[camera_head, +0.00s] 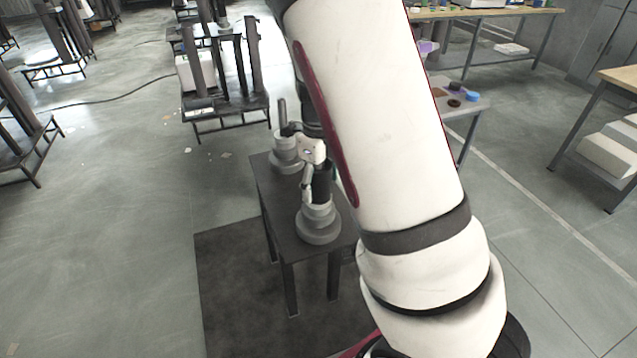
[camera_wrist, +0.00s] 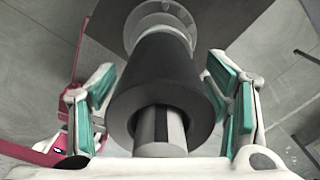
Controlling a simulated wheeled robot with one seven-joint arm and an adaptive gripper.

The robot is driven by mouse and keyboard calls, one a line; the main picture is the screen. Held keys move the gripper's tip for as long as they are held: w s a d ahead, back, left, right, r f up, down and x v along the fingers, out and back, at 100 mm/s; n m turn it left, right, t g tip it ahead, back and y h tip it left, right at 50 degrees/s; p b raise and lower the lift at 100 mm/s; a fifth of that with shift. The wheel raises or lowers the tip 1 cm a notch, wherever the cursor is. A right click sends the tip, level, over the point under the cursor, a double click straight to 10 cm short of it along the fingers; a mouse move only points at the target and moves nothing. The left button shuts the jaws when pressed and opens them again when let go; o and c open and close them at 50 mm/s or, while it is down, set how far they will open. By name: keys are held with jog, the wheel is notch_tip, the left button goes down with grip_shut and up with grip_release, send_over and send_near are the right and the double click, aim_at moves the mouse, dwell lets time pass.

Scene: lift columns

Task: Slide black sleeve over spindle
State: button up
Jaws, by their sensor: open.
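The black sleeve (camera_head: 322,186) stands upright on the front grey stepped base (camera_head: 319,222). In the wrist view the sleeve (camera_wrist: 165,72) is around the grey spindle (camera_wrist: 160,130), whose end shows inside the bore. The grey base (camera_wrist: 160,25) shows beyond the sleeve. My gripper (camera_wrist: 163,80) is open, with one green-padded finger on each side of the sleeve. A gap shows at the left finger; whether the right finger touches is unclear. In the head view my gripper (camera_head: 316,170) is at the sleeve, partly hidden by my arm.
The dark table (camera_head: 262,180) also bears a second stepped base (camera_head: 287,160) with a bare upright rod (camera_head: 282,112) behind. A dark mat (camera_head: 225,270) lies under the table. Racks with columns (camera_head: 225,75) stand behind.

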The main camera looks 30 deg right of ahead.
notch_tip(320, 180, up, 11)
jog(key=shift+r, duration=0.15)
dwell(0.8)
jog(key=s+a+r+n+t, duration=0.2)
jog(key=s+a+r+n, duration=0.4)
jog(key=n, duration=0.9)
jog(key=s+a+r+n+t, duration=0.3)
jog(key=s+a+r+n, duration=0.3)
jog(key=s+n, duration=0.7)
jog(key=shift+s+a+n+t, duration=0.15)
jog(key=shift+s+n+t, duration=0.15)
jog(key=shift+n, duration=1.1)
jog(key=shift+r, duration=0.1)
